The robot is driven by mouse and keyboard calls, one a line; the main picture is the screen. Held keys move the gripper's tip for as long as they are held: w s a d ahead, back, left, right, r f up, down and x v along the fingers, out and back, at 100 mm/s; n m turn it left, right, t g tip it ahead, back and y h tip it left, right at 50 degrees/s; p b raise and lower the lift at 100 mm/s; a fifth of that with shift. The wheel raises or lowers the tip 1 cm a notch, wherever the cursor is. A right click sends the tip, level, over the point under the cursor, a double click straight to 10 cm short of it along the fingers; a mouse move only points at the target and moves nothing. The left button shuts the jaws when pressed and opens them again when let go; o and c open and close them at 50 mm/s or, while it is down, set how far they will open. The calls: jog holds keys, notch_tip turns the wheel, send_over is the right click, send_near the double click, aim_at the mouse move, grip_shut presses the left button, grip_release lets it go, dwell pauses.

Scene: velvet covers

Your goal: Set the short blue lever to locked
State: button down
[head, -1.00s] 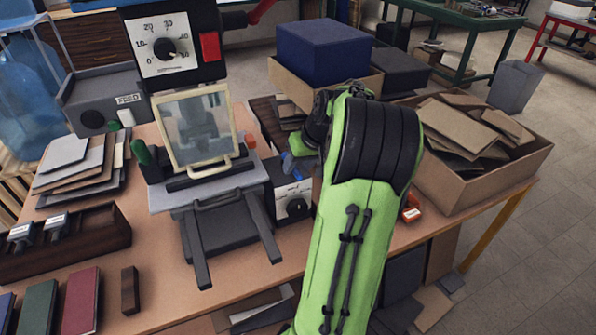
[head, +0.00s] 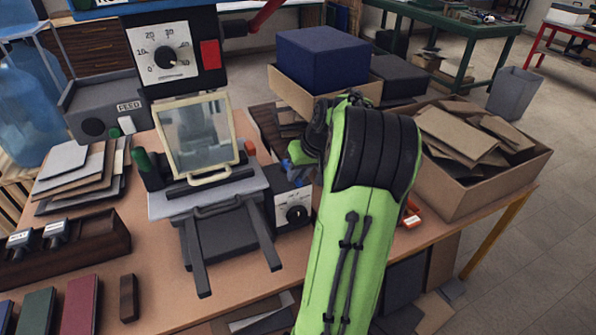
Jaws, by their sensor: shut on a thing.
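The short blue lever (head: 287,164) shows as a small blue piece above the dark box with a dial, right of the press. My gripper (head: 297,155) is at the lever, beside my green forearm. It is shut on the blue lever, though the fingertips are small and partly hidden by my wrist. The lever's base and any locked or unlocked marking cannot be made out. The press (head: 205,200) has a clear guard panel in a cream frame and stands left of my gripper.
A dial box (head: 293,212) stands just below the lever. A green-handled lever (head: 146,170) is on the press's left. A cardboard box of scraps (head: 480,195) sits to the right, and a box with a dark blue block (head: 320,55) behind. Bench space shows at the front left.

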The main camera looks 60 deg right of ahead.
jog(key=n+p, duration=0.1)
jog(key=d+p, duration=0.1)
jog(key=n+y+p, duration=0.1)
jog(key=p, duration=0.1)
jog(key=shift+s+d+r+n, duration=0.2)
jog(key=shift+s+r+n, duration=0.05)
jog(key=shift+n, duration=0.05)
jog(key=n+p, duration=0.1)
jog(key=p, duration=0.1)
jog(key=d+n+y+p, duration=0.1)
jog(key=shift+s+d+n+p, duration=0.1)
jog(key=shift+d+n+p, duration=0.2)
jog(key=shift+p, duration=0.05)
jog(key=shift+w+d+f+n+g+y+p, duration=0.15)
jog(key=shift+d+n+g+y+p, duration=0.45)
jog(key=shift+n+p, duration=0.75)
jog(key=shift+w+d+f+n+g+y+p, duration=0.15)
jog(key=shift+d+n+y+p, duration=0.25)
jog(key=shift+d+n+p, duration=0.7)
jog(key=shift+a+r+p, duration=0.1)
jog(key=shift+a+p, duration=0.05)
jog(key=shift+p, duration=0.2)
jog(key=c, duration=1.1)
grip_release()
jog(key=shift+o, duration=0.2)
